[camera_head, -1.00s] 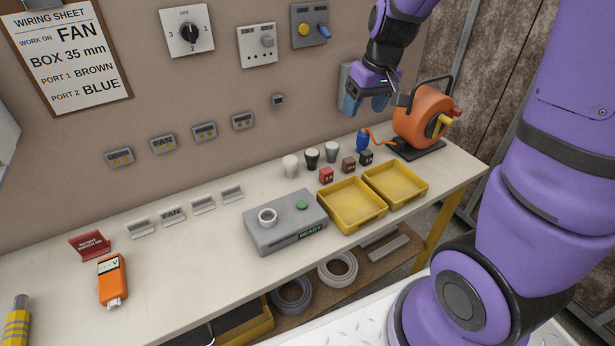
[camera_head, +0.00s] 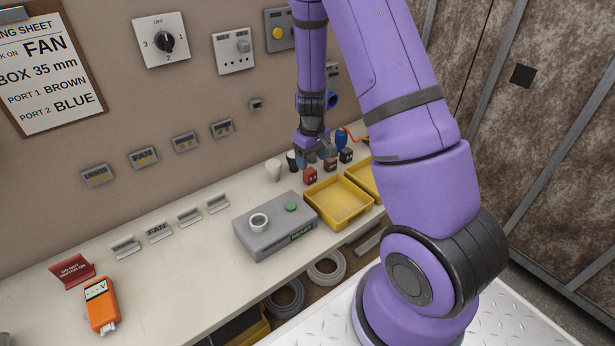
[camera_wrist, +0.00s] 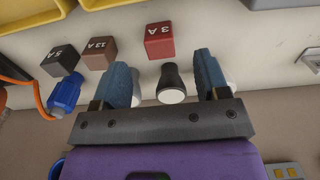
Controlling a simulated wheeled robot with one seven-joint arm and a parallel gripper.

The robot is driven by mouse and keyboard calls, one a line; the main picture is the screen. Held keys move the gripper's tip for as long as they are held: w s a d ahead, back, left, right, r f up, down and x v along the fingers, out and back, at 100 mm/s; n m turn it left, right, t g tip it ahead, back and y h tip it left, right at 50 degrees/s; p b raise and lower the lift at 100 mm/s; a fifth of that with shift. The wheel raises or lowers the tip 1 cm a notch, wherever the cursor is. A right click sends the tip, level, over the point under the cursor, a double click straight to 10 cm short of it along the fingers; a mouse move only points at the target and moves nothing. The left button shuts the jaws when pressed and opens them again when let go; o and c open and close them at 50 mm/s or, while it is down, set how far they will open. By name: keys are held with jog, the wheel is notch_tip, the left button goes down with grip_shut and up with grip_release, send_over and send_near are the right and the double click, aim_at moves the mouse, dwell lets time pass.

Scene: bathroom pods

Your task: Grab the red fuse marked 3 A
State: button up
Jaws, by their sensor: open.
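The red fuse marked 3 A (camera_wrist: 160,41) is a small block on the bench. In the wrist view it lies beyond my open fingertips, between their lines, with nothing touching it. In the head view the red fuse (camera_head: 310,175) stands just in front of my gripper (camera_head: 316,157). In the wrist view my gripper (camera_wrist: 166,75) has its two blue fingers spread and empty. A black-topped cap-like piece (camera_wrist: 171,82) shows between the fingers. The brown fuse marked 13 A (camera_wrist: 98,53) and the black fuse marked 5 A (camera_wrist: 61,58) sit to the left of the red one there.
Yellow trays (camera_head: 338,203) stand in front of the fuses. A grey box with a green button (camera_head: 275,226) is to their left. White cap-like pieces (camera_head: 273,170) stand near the gripper. A blue connector (camera_wrist: 64,94) with an orange cable lies beside the black fuse.

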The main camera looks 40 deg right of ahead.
aim_at(312, 172)
jog(key=shift+d+f, duration=0.1)
jog(key=shift+f, duration=3.7)
jog(key=c, duration=1)
